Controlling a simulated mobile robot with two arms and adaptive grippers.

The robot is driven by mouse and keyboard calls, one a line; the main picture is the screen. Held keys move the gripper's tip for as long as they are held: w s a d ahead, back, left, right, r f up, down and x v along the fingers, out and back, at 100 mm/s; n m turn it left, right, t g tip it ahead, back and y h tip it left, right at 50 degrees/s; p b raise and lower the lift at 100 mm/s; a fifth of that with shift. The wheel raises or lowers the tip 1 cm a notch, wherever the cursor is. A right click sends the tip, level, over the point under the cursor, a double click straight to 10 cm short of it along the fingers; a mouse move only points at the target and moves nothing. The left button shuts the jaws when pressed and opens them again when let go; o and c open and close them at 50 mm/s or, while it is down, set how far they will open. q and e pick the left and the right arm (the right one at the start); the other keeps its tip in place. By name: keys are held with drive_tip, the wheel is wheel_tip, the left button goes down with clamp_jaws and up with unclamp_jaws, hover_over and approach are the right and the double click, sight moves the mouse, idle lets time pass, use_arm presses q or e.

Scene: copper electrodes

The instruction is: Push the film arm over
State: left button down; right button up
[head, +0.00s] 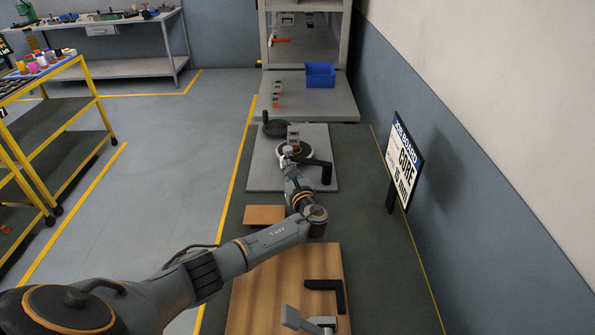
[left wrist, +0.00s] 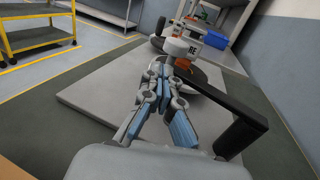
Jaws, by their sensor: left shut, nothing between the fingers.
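The film arm appears to be the black bar with an upright end (head: 326,172) on the grey platform (head: 262,178) in the head view. In the left wrist view this black arm (left wrist: 222,100) runs along the right, close to my gripper and nearer the camera at its upright end. My left gripper (head: 287,162) is shut and empty, reaching over the platform just left of the black arm. Whether the fingers touch anything is unclear.
A wooden surface (head: 262,290) with another black angled bar (head: 325,284) lies nearer. A black round piece with a handle (head: 276,128) sits at the platform's far left. A blue bin (head: 320,74) stands behind. A sign board (head: 403,160) stands to the right.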

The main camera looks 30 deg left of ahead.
use_arm(q)
drive_tip(key=shift+w+a+f+b, duration=0.1)
drive_tip(key=shift+w+a+b, duration=0.15)
drive_tip(key=shift+w+b, duration=0.25)
drive_tip(key=shift+w+a+b, duration=0.2)
drive_tip(key=shift+w+b, duration=0.15)
drive_tip(key=shift+w, duration=0.1)
drive_tip(key=shift+s+d+r+p, duration=0.2)
drive_tip(key=shift+s+d+p, duration=0.35)
drive_tip(key=shift+p, duration=0.35)
drive_tip(key=shift+p+v, duration=0.8)
drive_tip(key=shift+v, duration=0.35)
drive_tip(key=shift+d+f, duration=0.1)
